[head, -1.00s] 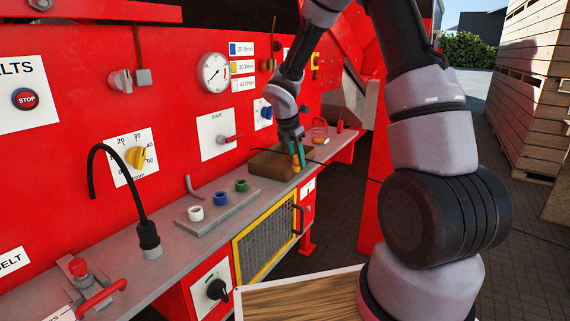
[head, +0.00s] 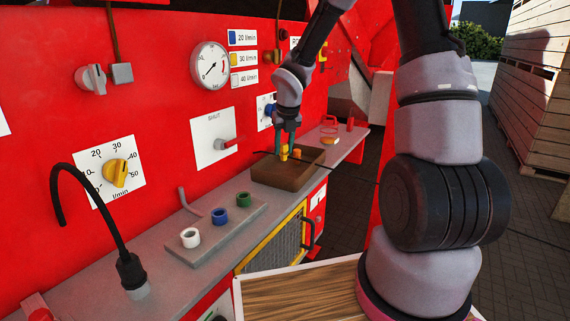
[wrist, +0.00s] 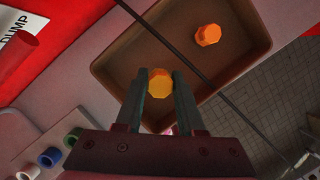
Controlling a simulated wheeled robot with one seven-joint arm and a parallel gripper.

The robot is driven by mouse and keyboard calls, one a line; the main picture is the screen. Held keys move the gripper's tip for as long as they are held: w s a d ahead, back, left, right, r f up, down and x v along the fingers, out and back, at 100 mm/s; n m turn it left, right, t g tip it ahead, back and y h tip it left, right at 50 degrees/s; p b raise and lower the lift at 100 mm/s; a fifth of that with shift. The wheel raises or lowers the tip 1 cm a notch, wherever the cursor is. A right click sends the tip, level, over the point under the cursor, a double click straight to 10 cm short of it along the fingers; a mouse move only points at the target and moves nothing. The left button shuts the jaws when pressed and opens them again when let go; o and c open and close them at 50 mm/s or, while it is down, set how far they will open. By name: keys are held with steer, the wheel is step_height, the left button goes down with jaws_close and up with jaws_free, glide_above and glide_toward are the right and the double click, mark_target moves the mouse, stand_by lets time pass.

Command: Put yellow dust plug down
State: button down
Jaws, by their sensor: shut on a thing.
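My gripper (head: 284,145) is shut on a yellow dust plug (head: 284,154), which also shows between the two fingers in the wrist view (wrist: 159,84). The gripper points down over the shallow brown tray (head: 282,179), with the held plug above the tray's near part in the wrist view. Whether the plug touches the tray floor, I cannot tell. A second yellow-orange plug (wrist: 207,35) lies inside the tray, apart from the held one.
A grey block with white (head: 190,237), blue (head: 219,215) and green (head: 243,200) rings sits on the shelf, left of the tray. A thin dark cable crosses over the tray (wrist: 180,45). The red panel with knobs and a gauge (head: 209,65) stands behind.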

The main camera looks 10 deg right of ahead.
mark_target(285, 155)
steer(key=shift+f, duration=2.75)
steer(key=shift+f, duration=0.15)
steer(key=c, duration=0.5)
jaws_free()
